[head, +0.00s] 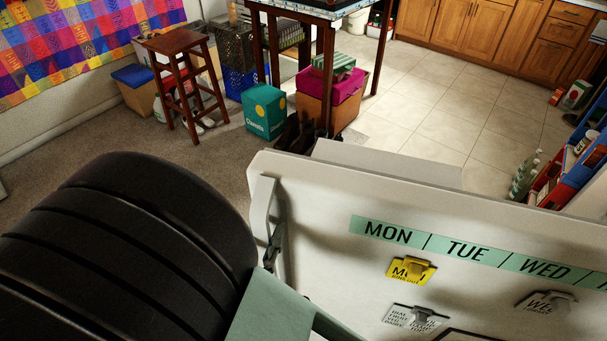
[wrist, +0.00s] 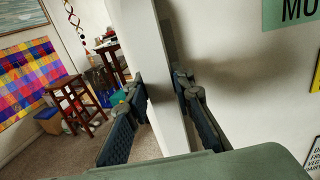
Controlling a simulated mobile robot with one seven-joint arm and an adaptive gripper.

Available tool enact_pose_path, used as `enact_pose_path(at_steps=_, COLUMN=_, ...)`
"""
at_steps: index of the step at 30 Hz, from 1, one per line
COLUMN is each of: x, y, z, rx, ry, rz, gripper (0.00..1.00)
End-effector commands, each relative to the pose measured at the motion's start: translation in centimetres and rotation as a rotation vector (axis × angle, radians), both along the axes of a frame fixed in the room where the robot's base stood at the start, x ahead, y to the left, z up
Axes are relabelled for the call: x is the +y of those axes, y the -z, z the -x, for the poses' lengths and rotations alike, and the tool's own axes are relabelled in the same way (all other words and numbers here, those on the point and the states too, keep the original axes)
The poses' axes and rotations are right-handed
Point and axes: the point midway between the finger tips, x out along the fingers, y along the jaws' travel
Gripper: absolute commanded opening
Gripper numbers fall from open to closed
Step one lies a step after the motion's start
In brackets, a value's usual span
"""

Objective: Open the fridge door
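The pale fridge door (head: 340,200) fills the lower right of the head view, with a green day strip and note clips on its front. Its upright handle (head: 262,215) runs near the door's left edge. In the wrist view the handle (wrist: 165,80) stands as a white bar between my gripper's fingers (wrist: 163,88). One finger lies on each side, and the tips appear to press against it. In the head view my gripper (head: 272,248) is partly hidden behind my arm. I cannot tell whether the door stands ajar.
A pale block (head: 385,158) shows behind the door's top edge. Beyond are a wooden stool (head: 180,75), a teal box (head: 266,112) and a table with boxes under it. Tiled floor (head: 450,115) is clear at the back right. Bottles (head: 524,178) and shelving stand at right.

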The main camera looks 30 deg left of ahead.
Motion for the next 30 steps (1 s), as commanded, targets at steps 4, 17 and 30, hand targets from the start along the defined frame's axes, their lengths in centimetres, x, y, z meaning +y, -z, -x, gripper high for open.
enact_pose_path(at_steps=4, x=0.0, y=0.0, z=0.0, rx=0.000, ry=0.000, rz=0.000, gripper=0.39)
enact_pose_path(at_steps=17, x=0.0, y=-0.9, z=0.0, rx=0.001, ry=0.000, rz=-0.004, gripper=0.39)
enact_pose_path(at_steps=30, x=0.0, y=-7.2, z=0.0, rx=0.001, ry=0.001, rz=-0.006, gripper=0.39)
